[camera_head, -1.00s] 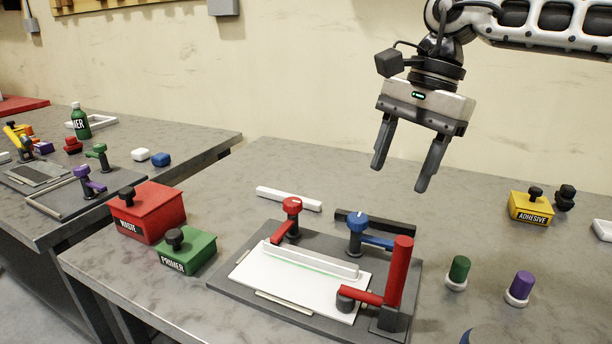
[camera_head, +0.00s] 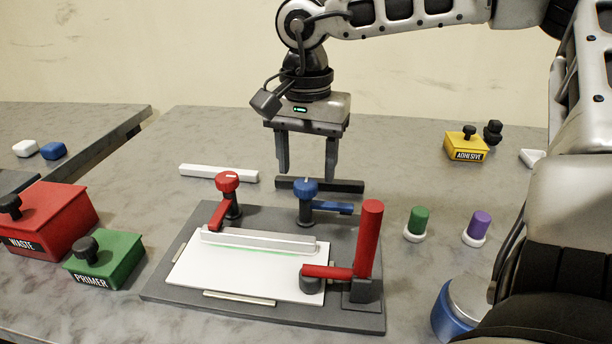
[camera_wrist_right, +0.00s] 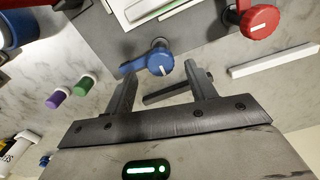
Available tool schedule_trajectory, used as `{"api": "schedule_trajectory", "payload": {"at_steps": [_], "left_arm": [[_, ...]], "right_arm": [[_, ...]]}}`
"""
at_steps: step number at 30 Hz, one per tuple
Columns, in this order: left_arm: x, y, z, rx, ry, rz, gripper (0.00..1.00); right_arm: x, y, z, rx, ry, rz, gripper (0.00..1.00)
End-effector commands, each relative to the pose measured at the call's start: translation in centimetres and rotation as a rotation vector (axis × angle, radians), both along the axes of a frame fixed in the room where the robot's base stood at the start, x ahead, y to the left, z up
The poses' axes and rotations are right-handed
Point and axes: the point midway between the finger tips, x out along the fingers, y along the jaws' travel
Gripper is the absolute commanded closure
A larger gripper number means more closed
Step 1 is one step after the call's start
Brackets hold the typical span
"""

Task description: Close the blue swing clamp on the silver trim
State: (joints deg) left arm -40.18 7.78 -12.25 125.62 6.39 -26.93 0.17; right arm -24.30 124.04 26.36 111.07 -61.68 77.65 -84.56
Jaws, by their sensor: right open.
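The blue swing clamp (camera_head: 306,188) stands at the back edge of the grey fixture plate (camera_head: 160,288). Its blue arm points right, away from the silver trim (camera_head: 262,241), which lies on a white panel (camera_head: 220,272). The red swing clamp (camera_head: 227,183) has its arm turned toward the trim's left end. My right gripper (camera_head: 306,172) is open and empty, pointing down above and behind the blue clamp. In the right wrist view the blue clamp knob (camera_wrist_right: 160,62) shows just beyond the open fingers (camera_wrist_right: 163,80). My left gripper is not in view.
A red toggle clamp (camera_head: 369,240) with a tall upright handle stands at the plate's right front. A dark bar (camera_head: 345,186) and a white bar (camera_head: 215,173) lie behind the plate. Green (camera_head: 417,222) and purple (camera_head: 478,227) capped items stand to the right. The green primer box (camera_head: 115,259) is left.

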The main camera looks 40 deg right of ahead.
Motion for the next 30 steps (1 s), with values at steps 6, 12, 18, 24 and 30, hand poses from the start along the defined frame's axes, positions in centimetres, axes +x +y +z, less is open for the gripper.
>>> {"api": "schedule_trajectory", "payload": {"at_steps": [6, 12, 18, 24, 30], "left_arm": [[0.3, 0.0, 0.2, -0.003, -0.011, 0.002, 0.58], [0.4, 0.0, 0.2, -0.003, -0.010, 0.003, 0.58], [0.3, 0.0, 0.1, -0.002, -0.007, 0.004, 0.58], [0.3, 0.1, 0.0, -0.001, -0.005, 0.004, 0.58], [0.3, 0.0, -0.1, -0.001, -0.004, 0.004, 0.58]], "right_arm": [[0.0, 0.0, -2.4, 0.001, 0.002, -0.001, 0.44], [0.0, 0.0, -2.8, 0.001, 0.000, -0.001, 0.44], [0.0, 0.0, -2.8, 0.001, 0.000, -0.001, 0.55], [0.0, 0.0, -2.8, 0.001, 0.000, -0.001, 1.00], [-0.2, -0.4, -2.7, 0.001, -0.003, -0.026, 1.00]]}}
